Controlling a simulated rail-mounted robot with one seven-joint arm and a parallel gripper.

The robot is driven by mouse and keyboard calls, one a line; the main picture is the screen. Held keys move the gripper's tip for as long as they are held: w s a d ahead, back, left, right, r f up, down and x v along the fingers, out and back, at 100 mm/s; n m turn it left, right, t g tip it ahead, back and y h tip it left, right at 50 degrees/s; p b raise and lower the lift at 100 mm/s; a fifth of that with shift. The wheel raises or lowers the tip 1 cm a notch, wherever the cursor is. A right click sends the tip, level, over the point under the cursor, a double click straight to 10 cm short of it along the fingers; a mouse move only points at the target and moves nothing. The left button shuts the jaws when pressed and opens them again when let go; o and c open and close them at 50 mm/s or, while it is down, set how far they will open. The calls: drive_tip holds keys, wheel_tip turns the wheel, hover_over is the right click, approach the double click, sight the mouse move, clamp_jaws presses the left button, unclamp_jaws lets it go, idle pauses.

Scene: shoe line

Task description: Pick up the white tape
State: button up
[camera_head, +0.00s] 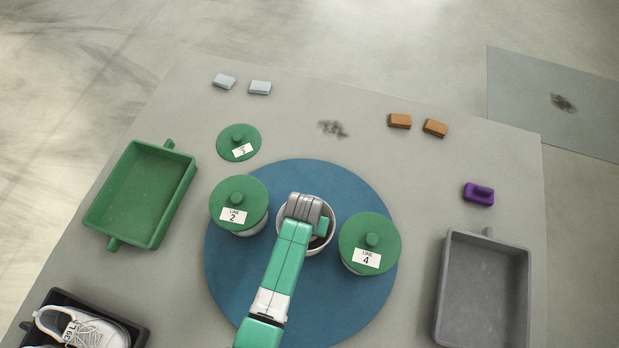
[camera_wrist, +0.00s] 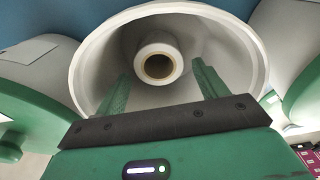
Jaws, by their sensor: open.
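The white tape (camera_wrist: 140,62) is a small white roll with a brown core, seen inside an open white pot (camera_wrist: 96,62) in the wrist view. My gripper (camera_wrist: 162,74) is open, with its two green fingers reaching into the pot's mouth on either side below the roll. I cannot tell whether they touch it. In the head view my gripper (camera_head: 321,227) is over the pot (camera_head: 332,211), between two lidded pots, and the tape is hidden there.
Green-lidded pots marked 2 (camera_head: 238,196) and 4 (camera_head: 378,238) stand close on both sides on a blue round mat (camera_head: 300,168). A loose green lid (camera_head: 238,137) lies upper left. A green tray (camera_head: 140,195), grey tray (camera_head: 484,290) and purple block (camera_head: 479,194) stand farther out.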

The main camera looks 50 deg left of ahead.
drive_tip(key=f, duration=0.1)
drive_tip(key=f+b, duration=0.1)
drive_tip(key=f, duration=0.1)
drive_tip(key=f+b, duration=0.1)
drive_tip(key=f, duration=0.1)
drive_tip(key=shift+w, duration=0.25)
drive_tip(key=shift+c, duration=0.2)
drive_tip(key=c, duration=0.7)
wheel_tip(320, 180, up, 10)
drive_tip(key=p, duration=0.3)
